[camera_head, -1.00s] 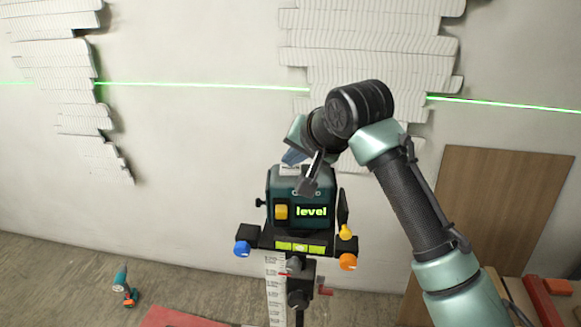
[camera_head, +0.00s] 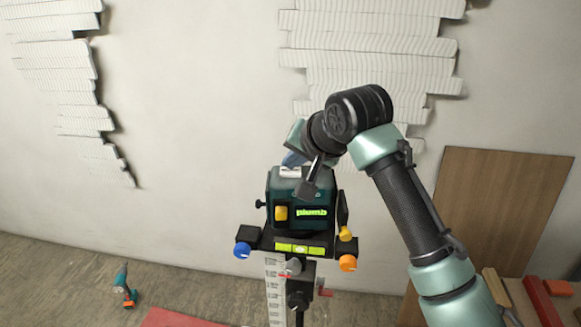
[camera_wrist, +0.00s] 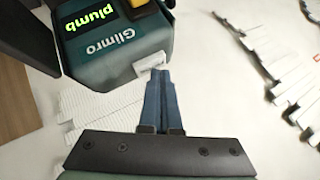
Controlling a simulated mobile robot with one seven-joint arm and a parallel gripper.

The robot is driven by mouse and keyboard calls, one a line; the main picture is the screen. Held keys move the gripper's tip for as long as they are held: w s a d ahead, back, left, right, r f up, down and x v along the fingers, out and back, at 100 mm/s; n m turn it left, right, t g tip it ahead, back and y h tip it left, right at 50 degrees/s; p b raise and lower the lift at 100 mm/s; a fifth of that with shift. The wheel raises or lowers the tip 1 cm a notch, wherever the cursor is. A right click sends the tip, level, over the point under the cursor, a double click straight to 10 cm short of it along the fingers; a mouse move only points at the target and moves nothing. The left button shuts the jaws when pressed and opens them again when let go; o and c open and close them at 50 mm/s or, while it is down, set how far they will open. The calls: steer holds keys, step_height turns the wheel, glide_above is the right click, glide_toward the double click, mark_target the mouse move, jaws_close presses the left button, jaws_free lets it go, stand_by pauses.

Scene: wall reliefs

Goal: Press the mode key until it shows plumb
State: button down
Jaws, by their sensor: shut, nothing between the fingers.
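The laser level (camera_head: 285,212) is a dark teal box on a stand, with a yellow switch (camera_head: 281,212) on its front. Its lit display (camera_head: 312,212) reads "plumb", and the same word shows on the display in the wrist view (camera_wrist: 95,18). A pale key (camera_wrist: 151,61) sticks out at the edge of the housing. My gripper (camera_wrist: 156,74) is shut and empty, its blue fingertips at this key; I cannot tell whether they touch it. In the head view my wrist partly hides the top of the level.
Blue (camera_head: 242,250) and orange (camera_head: 348,263) knobs flank the level's base, above a white graduated scale (camera_head: 275,290). White ribbed reliefs (camera_head: 375,50) cover parts of the wall. A brown board (camera_head: 500,210) leans at right. A drill (camera_head: 123,287) stands on the floor at left.

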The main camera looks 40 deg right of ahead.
mark_target(292, 174)
steer(key=shift+r+p, duration=0.55)
steer(key=shift+r, duration=0.15)
step_height(292, 174, up, 5)
steer(key=p, duration=0.4)
steer(key=shift+r+p, duration=0.1)
steer(key=shift+p, duration=0.2)
stand_by(0.7)
